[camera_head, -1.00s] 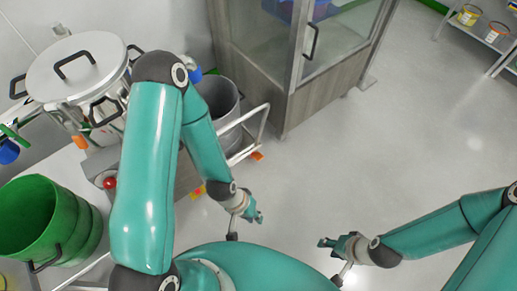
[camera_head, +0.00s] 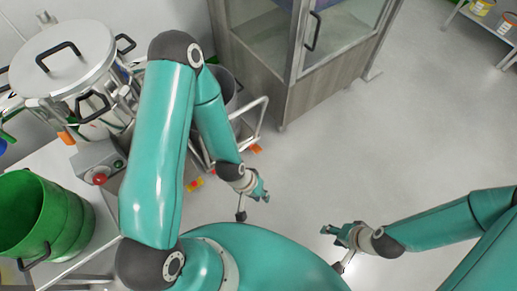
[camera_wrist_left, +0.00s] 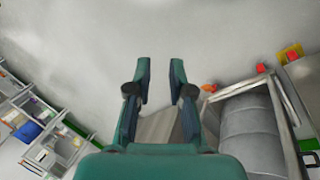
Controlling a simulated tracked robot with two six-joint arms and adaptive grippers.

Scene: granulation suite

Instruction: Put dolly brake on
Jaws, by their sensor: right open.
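The dolly (camera_head: 250,138) is a low cart with a pale tubular handle, carrying a grey drum (camera_head: 229,88); my left arm covers part of both. A small orange pedal-like part (camera_head: 256,148) is at its corner near the cabinet. In the left wrist view, the grey drum (camera_wrist_left: 250,128) is at lower right, with an orange part (camera_wrist_left: 208,88) beside it. My left gripper (camera_head: 263,190) is open and empty over the floor, in front of the dolly; its parted fingers show in the wrist view (camera_wrist_left: 160,65). My right gripper (camera_head: 328,230) is open and empty over clear floor.
A steel vessel (camera_head: 65,62) and a green drum (camera_head: 62,220) stand at left. A control box with a red button (camera_head: 100,179) is between them. A glass-fronted cabinet (camera_head: 270,60) is behind the dolly. Open floor (camera_head: 400,140) lies to the right.

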